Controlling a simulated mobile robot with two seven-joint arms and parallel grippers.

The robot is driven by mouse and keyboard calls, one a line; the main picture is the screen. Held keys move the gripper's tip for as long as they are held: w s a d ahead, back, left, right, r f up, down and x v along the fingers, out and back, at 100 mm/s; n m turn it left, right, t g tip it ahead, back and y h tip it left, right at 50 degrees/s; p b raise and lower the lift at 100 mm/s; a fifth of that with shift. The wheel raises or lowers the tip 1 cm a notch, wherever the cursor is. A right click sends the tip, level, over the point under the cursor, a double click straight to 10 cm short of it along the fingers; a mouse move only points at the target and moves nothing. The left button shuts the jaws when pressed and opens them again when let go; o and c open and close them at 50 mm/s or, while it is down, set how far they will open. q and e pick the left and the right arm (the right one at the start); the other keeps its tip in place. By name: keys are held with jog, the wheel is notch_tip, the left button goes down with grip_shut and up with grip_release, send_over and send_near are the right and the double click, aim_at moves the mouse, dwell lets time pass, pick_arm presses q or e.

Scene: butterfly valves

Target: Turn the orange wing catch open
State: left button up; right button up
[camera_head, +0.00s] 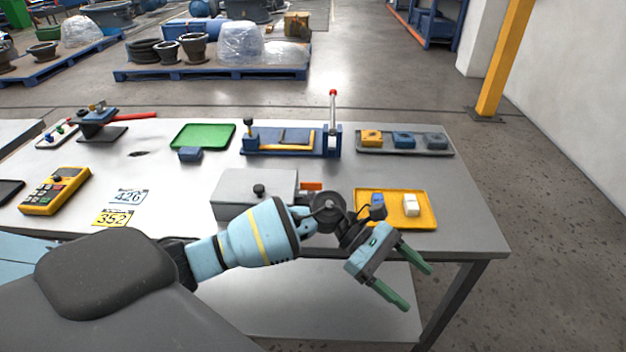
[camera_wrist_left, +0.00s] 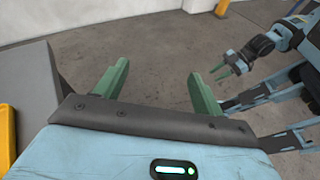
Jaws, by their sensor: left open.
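The orange wing catch (camera_head: 311,186) shows at the right end of a grey box (camera_head: 236,210) with a black knob on its lid. My left arm hides part of the box's right side and whatever is below the catch. My left gripper (camera_head: 418,287) is open and empty. It is beyond the table's front edge, to the right of and nearer than the catch. Its green fingers also show apart in the left wrist view (camera_wrist_left: 157,72), over bare floor. My right gripper (camera_wrist_left: 219,71) is small in the left wrist view; its jaw opening is unclear.
A yellow tray (camera_head: 422,222) with a blue and a white piece lies right of the catch. A blue fixture (camera_head: 285,148) with an upright red-tipped lever stands behind. A grey tray (camera_head: 400,151) holds blocks. A yellow meter (camera_head: 56,190) lies left. The table's front edge is close to my left arm.

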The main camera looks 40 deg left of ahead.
pick_arm(q)
jog(key=w+a+m+y, duration=0.4)
jog(key=a+m+y, duration=0.1)
jog(key=a, duration=0.2)
jog(key=m+t+y+b, duration=0.1)
jog(key=m+y, duration=0.4)
jog(key=y, duration=0.4)
send_near(310, 190)
jog(key=f, duration=0.5)
jog(key=shift+w+d+f, duration=0.15)
jog(key=shift+d+f, duration=0.05)
jog(key=shift+f, duration=0.75)
pick_arm(e)
jog(key=shift+s+f, duration=0.45)
jog(key=shift+f, duration=0.1)
pick_arm(q)
jog(key=c, duration=0.9)
jog(key=shift+c, duration=0.5)
pick_arm(e)
jog(key=shift+w+r, duration=0.1)
jog(key=shift+w, duration=0.1)
